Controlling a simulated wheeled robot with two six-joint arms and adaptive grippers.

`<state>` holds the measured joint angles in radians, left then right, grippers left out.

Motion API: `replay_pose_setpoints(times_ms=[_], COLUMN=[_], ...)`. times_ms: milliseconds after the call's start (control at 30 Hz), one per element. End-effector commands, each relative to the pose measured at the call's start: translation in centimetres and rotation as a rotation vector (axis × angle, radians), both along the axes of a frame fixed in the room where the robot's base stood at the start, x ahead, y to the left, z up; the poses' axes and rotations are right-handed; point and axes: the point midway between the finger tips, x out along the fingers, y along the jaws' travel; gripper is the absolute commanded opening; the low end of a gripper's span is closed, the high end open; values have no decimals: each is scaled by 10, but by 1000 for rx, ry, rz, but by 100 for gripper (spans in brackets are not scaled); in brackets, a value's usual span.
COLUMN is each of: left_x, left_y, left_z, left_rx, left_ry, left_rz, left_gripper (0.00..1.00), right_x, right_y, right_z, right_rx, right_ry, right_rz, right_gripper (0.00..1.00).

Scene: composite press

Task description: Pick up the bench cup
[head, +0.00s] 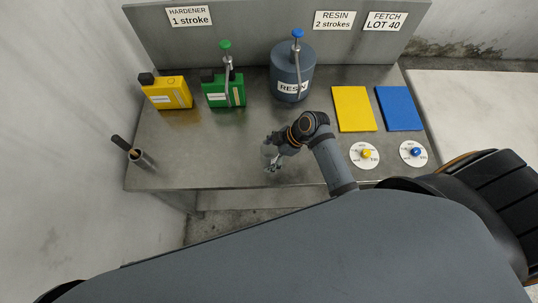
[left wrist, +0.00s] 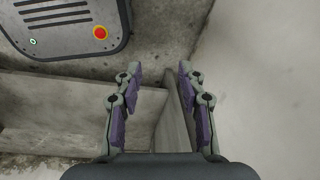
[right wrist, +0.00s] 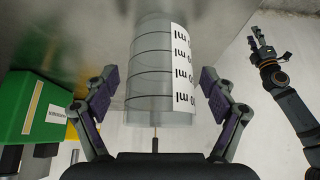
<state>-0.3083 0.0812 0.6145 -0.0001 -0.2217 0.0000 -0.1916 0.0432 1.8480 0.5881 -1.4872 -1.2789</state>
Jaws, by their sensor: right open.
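The bench cup (right wrist: 160,75) is a clear cylinder with dark rings and a white strip of "ml" marks, seen large in the right wrist view. My right gripper (right wrist: 160,92) is open, with one finger on each side of the cup and visible gaps. In the head view my right gripper (head: 272,164) is over the front part of the steel bench (head: 215,150), and the cup is hard to make out beside it. My left gripper (left wrist: 160,85) is open and empty, away from the bench above the floor.
A yellow can (head: 170,93), a green can (head: 222,92) with a pump and a grey resin drum (head: 291,75) stand along the back. A holder (head: 142,159) with a dark-handled tool is at left. Yellow (head: 354,110) and blue (head: 399,110) pads lie right, above two round dials.

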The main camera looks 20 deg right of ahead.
Motion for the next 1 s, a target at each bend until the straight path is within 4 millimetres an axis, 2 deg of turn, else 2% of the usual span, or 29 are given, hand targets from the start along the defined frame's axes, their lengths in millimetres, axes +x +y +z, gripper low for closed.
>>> replay_pose_setpoints(times_ms=[33,67,433,767,867,967,1000], left_x=[2,3,14,13,12,11,10], left_y=[0,0,0,0,-1,-1,-2], left_z=[0,0,1,-3,-9,-20,-20], left_rx=[0,0,-1,-1,-1,-2,-3], left_ry=[-3,-4,-21,-19,-18,-17,-16], left_rz=[0,0,-1,0,0,0,1], left_gripper=[40,40,40,40,40,40,40], right_x=[0,0,0,0,1,1,-4], right_y=[0,0,0,0,0,-2,-11], right_z=[0,0,0,4,13,30,39], right_rx=[0,0,0,0,0,-2,-9], right_ry=[0,0,1,-1,-4,-7,-6], right_rz=[0,0,-1,0,0,1,2], right_gripper=[83,79,29,29,29,29,29])
